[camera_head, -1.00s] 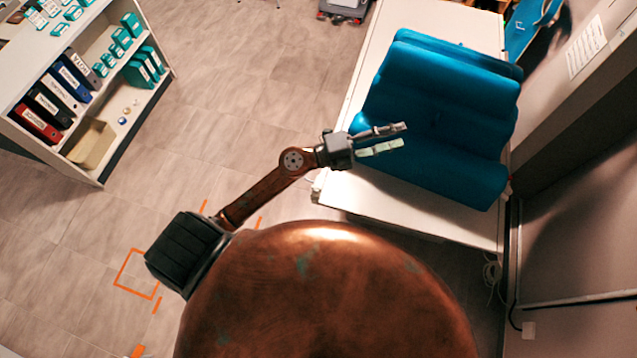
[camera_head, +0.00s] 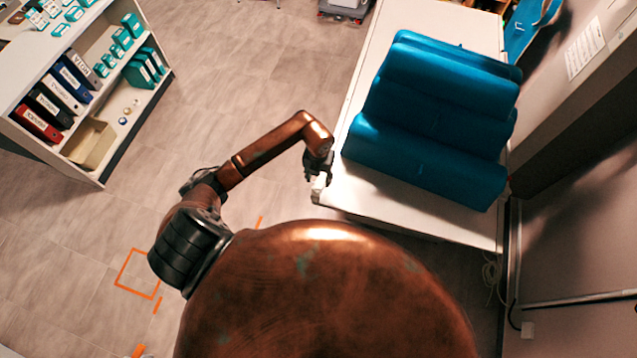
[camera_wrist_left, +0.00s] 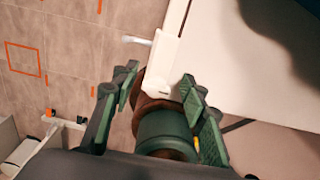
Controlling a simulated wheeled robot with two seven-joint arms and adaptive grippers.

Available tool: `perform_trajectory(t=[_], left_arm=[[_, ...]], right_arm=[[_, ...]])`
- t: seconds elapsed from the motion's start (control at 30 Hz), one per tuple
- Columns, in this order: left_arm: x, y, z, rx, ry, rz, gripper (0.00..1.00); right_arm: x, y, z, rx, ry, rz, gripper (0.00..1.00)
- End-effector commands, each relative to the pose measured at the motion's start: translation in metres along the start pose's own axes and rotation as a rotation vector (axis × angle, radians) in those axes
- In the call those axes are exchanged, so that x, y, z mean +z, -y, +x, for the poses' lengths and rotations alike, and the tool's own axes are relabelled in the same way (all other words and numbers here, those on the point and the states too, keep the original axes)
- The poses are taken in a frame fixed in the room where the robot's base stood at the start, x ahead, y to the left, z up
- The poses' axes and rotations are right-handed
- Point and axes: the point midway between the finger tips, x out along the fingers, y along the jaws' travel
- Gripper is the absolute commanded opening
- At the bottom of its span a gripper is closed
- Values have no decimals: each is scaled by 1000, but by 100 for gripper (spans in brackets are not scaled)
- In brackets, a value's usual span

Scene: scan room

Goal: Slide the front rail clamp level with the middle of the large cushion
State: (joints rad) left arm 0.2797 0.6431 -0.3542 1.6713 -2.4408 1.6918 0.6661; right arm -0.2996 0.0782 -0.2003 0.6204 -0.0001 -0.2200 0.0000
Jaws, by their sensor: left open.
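The front rail clamp (camera_head: 318,190) is a small white block on the table's long left edge, near its front corner. In the left wrist view the clamp (camera_wrist_left: 163,62) is white, with a pale lever (camera_wrist_left: 136,40) sticking out to the left. My left gripper (camera_head: 321,174) is at the clamp in the head view, partly hidden by its own arm. In the left wrist view its green-padded fingers (camera_wrist_left: 159,80) are apart, with the clamp between and just beyond the tips; contact cannot be told. The blue cushions (camera_head: 425,165) lie on the table, to the right of the gripper. My right gripper is out of view.
The white table (camera_head: 365,200) has a bare strip along its left edge. A wall (camera_head: 575,200) stands close on the right. A white shelf (camera_head: 125,150) with binders and boxes stands at the left. Open floor (camera_head: 240,90) lies between shelf and table.

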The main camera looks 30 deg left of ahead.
Motion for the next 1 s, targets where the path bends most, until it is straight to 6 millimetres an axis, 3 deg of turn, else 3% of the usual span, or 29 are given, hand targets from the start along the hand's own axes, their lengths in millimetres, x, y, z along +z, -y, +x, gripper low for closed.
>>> perform_trajectory(t=[0.3,0.63,1.0], left_arm=[[-1,1,39,-2,-1,0,41],[0,1,44,-2,1,3,41],[0,1,43,-3,1,3,16]], right_arm=[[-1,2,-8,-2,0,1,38],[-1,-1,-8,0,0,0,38],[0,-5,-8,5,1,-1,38]])
